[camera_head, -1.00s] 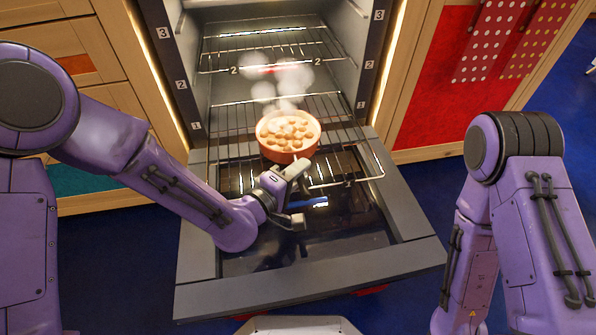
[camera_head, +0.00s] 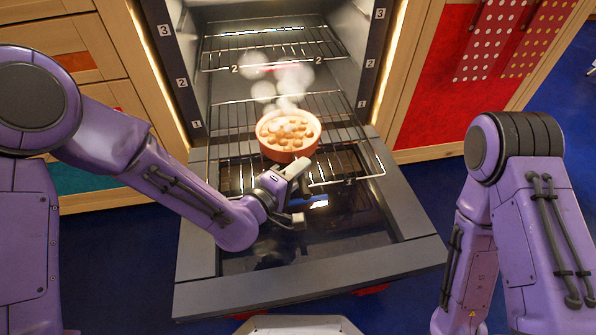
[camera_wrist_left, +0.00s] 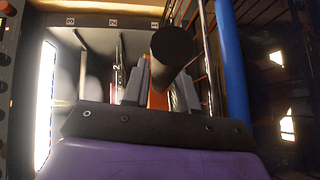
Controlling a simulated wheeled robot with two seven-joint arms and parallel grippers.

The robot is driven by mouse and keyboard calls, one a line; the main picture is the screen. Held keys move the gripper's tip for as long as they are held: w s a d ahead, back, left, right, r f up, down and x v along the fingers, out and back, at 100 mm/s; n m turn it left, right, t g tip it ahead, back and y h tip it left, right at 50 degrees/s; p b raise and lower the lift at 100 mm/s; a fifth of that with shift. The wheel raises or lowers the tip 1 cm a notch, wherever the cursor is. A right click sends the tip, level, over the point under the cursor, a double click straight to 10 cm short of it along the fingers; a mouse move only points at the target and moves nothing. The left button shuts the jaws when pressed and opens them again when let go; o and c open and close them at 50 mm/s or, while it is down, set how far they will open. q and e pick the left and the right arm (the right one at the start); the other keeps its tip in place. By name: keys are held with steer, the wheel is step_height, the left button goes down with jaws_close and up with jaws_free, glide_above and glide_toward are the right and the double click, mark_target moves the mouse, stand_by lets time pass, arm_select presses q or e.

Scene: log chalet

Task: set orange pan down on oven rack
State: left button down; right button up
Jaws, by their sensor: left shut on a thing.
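The orange pan (camera_head: 289,152) is round and full of pale round pieces, with steam rising from it. In the head view it is over the front part of the pulled-out lower oven rack (camera_head: 345,165), upright or nearly so. I cannot tell whether its base touches the wires. My left gripper (camera_head: 295,194) is just in front of the pan, over the open oven door. In the left wrist view, its fingers (camera_wrist_left: 160,88) are shut on an orange part between them, which looks like the pan's handle. A dark round end (camera_wrist_left: 172,45) hides part of it. My right gripper is out of view.
The oven door (camera_head: 330,225) lies open below the rack. An upper rack (camera_head: 275,48) is inside the oven. Numbered side walls and glowing light strips frame the opening. Wooden drawers stand to the left, and a red panel (camera_head: 440,90) to the right.

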arm_select(q)
steer(key=shift+s+d+f, duration=0.1)
steer(key=shift+s+f, duration=0.2)
steer(key=shift+f, duration=0.2)
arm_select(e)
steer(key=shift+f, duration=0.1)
arm_select(q)
steer(key=c, duration=0.8)
jaws_free()
steer(key=shift+s+f+g, duration=0.15)
steer(key=shift+f+g, duration=0.05)
steer(key=shift+g, duration=0.1)
steer(key=v, duration=0.1)
steer(key=p+v, duration=0.1)
steer(key=shift+s+a+r, duration=0.25)
steer(key=shift+s+r, duration=0.05)
steer(key=p+v, duration=0.3)
steer(key=v, duration=0.4)
steer(key=shift+a+r, duration=0.25)
steer(key=shift+r, duration=0.1)
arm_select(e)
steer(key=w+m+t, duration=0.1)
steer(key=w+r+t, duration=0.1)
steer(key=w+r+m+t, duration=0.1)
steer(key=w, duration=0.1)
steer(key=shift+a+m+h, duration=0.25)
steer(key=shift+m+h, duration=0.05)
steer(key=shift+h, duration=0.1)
